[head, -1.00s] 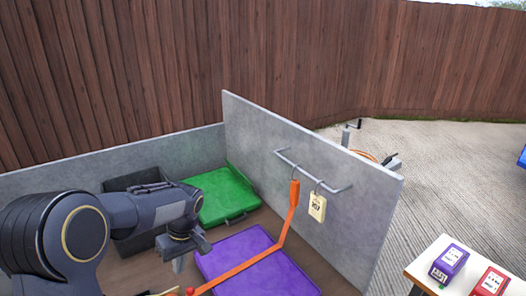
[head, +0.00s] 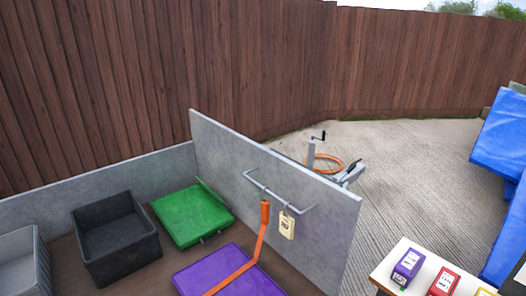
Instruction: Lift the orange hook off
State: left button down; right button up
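An orange hook (head: 265,211) hangs at the grey rail (head: 262,188) on the grey panel. An orange strap (head: 258,245) runs from it down and left across a purple case (head: 215,262). The strap's lower end is cut off by the bottom edge of the picture. A cream tag (head: 287,225) hangs from the same rail, just right of the hook. How the hook sits on the rail is too small to tell. Neither of my grippers is in view.
The upright grey panel (head: 325,215) closes the right side of the bed. A green case (head: 188,222), a black crate (head: 112,243) and a grey bin (head: 20,265) stand left. A white table (head: 385,268) with coloured boxes stands right.

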aim_at(265, 205)
jog(key=i+u, duration=0.55)
jog(key=u, duration=0.25)
jog(key=i+l+u, duration=0.15)
jog(key=u, duration=0.2)
jog(key=i, duration=0.15)
